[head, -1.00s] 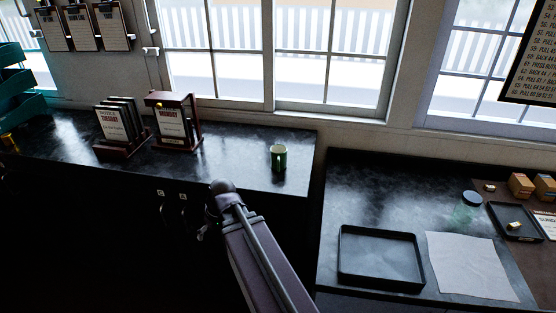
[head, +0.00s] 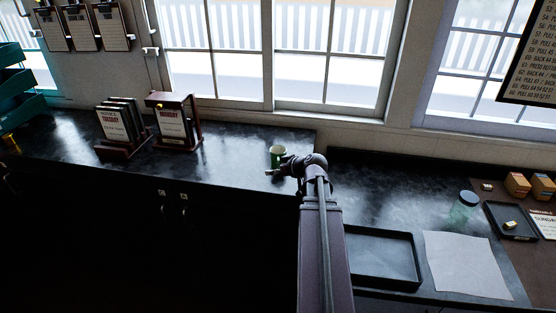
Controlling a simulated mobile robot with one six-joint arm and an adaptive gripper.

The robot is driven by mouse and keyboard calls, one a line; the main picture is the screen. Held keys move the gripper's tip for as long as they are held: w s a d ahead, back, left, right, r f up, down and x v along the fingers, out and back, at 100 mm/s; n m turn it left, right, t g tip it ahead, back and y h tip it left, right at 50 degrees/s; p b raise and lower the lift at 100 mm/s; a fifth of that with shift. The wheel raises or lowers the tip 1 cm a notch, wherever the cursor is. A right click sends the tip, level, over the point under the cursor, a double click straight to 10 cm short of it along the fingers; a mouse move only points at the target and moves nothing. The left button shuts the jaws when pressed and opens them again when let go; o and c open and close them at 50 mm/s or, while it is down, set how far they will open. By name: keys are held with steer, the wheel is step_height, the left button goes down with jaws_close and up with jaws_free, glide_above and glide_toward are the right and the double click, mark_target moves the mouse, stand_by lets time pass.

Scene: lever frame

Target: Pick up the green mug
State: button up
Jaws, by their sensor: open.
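The green mug (head: 276,154) stands upright near the right end of the left dark counter (head: 230,165), with a pale rim and inside. My gripper (head: 270,172) is in front of the mug's lower part in the head view, at the end of my arm's dark wrist. It is small and partly hidden by the wrist, and it looks empty. The wrist covers the mug's lower right side. I cannot tell whether the gripper touches the mug.
Two card stands (head: 120,128) (head: 175,122) are left of the mug. Right of a gap, a lower counter (head: 385,190) holds a black tray (head: 385,258), a paper sheet (head: 466,264) and a glass jar (head: 464,207). Windows (head: 330,50) are behind.

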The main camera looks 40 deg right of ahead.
steer(key=s+d+r+t+h, duration=0.1)
steer(key=s+d+r+h, duration=0.1)
steer(key=d, duration=0.6)
steer(key=shift+s+d+r+m+t, duration=0.3)
steer(key=shift+s+r+t, duration=0.1)
steer(key=shift+s+r, duration=0.2)
steer(key=shift+w, duration=0.1)
steer(key=b, duration=0.3)
glide_toward(274, 150)
steer(key=shift+w+f, duration=0.1)
steer(key=shift+w, duration=0.3)
steer(key=shift+w, duration=0.1)
steer(key=shift+b+x, duration=0.9)
steer(key=shift+x, duration=1.65)
